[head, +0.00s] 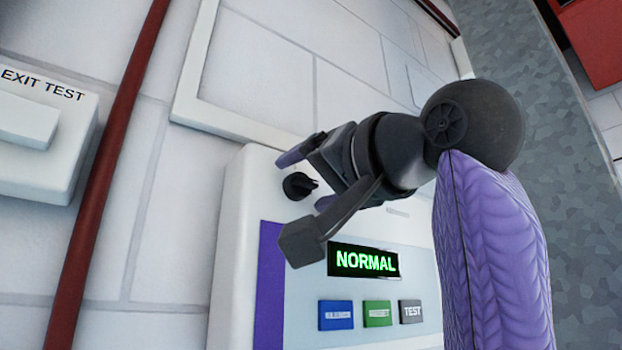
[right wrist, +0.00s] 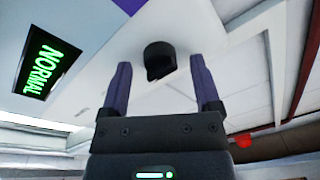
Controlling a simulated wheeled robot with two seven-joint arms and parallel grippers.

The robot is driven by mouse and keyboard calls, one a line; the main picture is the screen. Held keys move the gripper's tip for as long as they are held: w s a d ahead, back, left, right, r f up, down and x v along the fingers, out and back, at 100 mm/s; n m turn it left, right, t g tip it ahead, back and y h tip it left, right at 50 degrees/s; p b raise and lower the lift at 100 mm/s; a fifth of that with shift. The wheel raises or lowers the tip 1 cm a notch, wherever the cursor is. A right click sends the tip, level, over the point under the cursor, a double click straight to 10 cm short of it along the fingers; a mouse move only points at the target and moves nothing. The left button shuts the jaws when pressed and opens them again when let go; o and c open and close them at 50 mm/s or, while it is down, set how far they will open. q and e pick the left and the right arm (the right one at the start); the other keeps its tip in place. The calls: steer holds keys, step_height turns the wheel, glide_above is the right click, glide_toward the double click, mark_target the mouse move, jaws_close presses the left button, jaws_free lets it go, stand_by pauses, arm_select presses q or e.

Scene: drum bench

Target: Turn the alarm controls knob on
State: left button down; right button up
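The alarm controls knob is a small round black knob (head: 297,186) on the upper part of a white wall panel (head: 232,230). My right gripper (head: 303,182) is in front of the panel, with one purple finger above the knob and the other below it. In the right wrist view the knob (right wrist: 159,58) shows between and beyond the two spread fingertips (right wrist: 159,65), with clear space on both sides. The right gripper is open and empty. I see no contact with the knob. My left gripper is in neither view.
A green NORMAL display (head: 364,261) sits lower on the panel, above a blue button (head: 335,315), a green button (head: 377,313) and a grey TEST button (head: 411,311). A red pipe (head: 108,165) and an EXIT TEST box (head: 45,145) are at left.

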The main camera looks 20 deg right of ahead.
steer(key=shift+s+f, duration=0.1)
steer(key=b+v, duration=0.4)
steer(key=v, duration=0.5)
steer(key=shift+s+b, duration=0.3)
steer(key=shift+b, duration=0.05)
steer(key=shift+d, duration=0.1)
